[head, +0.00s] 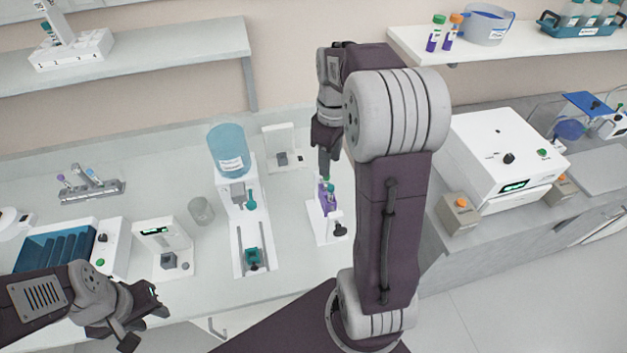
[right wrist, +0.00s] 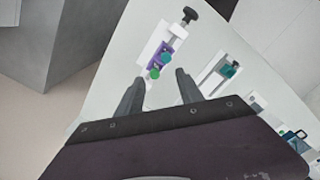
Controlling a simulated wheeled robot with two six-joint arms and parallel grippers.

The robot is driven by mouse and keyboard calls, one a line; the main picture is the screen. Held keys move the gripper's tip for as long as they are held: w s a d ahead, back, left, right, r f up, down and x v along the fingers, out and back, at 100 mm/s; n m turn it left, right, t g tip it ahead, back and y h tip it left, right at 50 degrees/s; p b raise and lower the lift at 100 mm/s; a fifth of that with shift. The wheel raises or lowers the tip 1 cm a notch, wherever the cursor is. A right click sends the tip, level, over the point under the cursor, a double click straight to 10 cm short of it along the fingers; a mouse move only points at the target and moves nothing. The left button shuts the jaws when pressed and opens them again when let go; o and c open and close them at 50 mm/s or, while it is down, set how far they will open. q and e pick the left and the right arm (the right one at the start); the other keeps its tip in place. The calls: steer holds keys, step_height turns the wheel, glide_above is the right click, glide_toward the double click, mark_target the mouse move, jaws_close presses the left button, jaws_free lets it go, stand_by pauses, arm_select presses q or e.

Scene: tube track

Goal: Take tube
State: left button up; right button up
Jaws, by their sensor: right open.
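A white stand (head: 331,225) with a black knob carries a purple part with a small teal-green top (head: 328,193). The right wrist view shows the purple part (right wrist: 153,59) with a green round end and a teal one; which of these belongs to a tube I cannot tell. My right gripper (head: 325,170) is just above this stand, pointing down. In the right wrist view its fingers (right wrist: 157,82) are apart with nothing between them, and the stand lies beyond the tips. My left gripper (head: 147,322) is at the lower left, fingers apart and empty, away from the stand.
A white rail device (head: 251,225) with a blue container (head: 228,148) stands left of the stand. A glass beaker (head: 201,211), a small display device (head: 162,248) and a blue rack (head: 55,250) are further left. Tubes with green and orange caps (head: 434,38) stand on the right shelf.

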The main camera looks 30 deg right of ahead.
mark_target(331, 187)
steer(key=f, duration=0.1)
steer(key=s+f, duration=0.1)
steer(key=f, duration=0.1)
steer(key=f+p, duration=0.1)
steer(key=f, duration=0.1)
steer(key=shift+s+a+f, duration=0.2)
steer(key=shift+a, duration=0.15)
steer(key=f, duration=0.1)
steer(key=s+f, duration=0.1)
steer(key=shift+f, duration=0.3)
steer(key=shift+s+f, duration=0.1)
steer(key=shift+f, duration=0.15)
steer(key=shift+w+f, duration=0.1)
steer(key=shift+w, duration=0.3)
steer(key=c, duration=0.8)
jaws_close()
arm_select(q)
steer(key=shift+s+r, duration=0.85)
arm_select(e)
steer(key=shift+s, duration=0.2)
